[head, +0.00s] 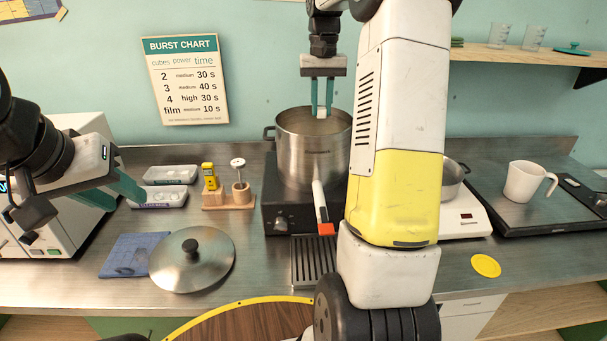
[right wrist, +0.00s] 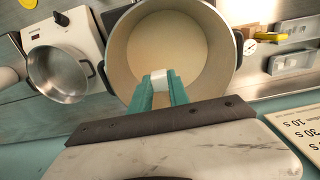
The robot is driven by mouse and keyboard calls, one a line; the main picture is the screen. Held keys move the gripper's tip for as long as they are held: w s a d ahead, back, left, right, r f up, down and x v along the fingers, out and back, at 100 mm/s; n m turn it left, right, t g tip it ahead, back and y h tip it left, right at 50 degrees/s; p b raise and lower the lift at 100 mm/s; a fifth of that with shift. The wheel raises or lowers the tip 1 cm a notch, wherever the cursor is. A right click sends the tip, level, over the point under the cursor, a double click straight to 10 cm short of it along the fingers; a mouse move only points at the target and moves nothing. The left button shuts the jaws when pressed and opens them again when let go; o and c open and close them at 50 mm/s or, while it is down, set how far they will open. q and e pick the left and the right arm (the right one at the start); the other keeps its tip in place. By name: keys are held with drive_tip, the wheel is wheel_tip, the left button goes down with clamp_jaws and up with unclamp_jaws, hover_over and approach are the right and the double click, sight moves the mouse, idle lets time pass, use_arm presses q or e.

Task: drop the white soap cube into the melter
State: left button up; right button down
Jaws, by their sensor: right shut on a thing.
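The white soap cube (head: 321,113) is between the teal fingertips of my right gripper (head: 322,108), which is shut on it. The gripper points down over the melter, a large steel pot (head: 300,162) on a black base. In the right wrist view, the cube (right wrist: 158,77) shows at the fingertips (right wrist: 159,84), in front of the pot's pale interior (right wrist: 178,40). The cube appears at or just above rim height, within the opening. My left gripper (head: 115,190) is at the left, its teal fingers apart and empty, above the counter.
A steel lid (head: 192,262) and blue cloth (head: 133,255) lie front left. Soap trays (head: 160,198) and a tool stand (head: 229,197) are left of the pot. A smaller pot (right wrist: 58,72) on a white scale (head: 466,215) and a white jug (head: 527,182) are right.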

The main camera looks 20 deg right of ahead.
drive_tip(key=shift+f, duration=0.35)
drive_tip(key=c, duration=1.2)
unclamp_jaws()
drive_tip(key=shift+o, duration=0.2)
wheel_tip(320, 180, up, 8)
drive_tip(key=shift+f, duration=0.1)
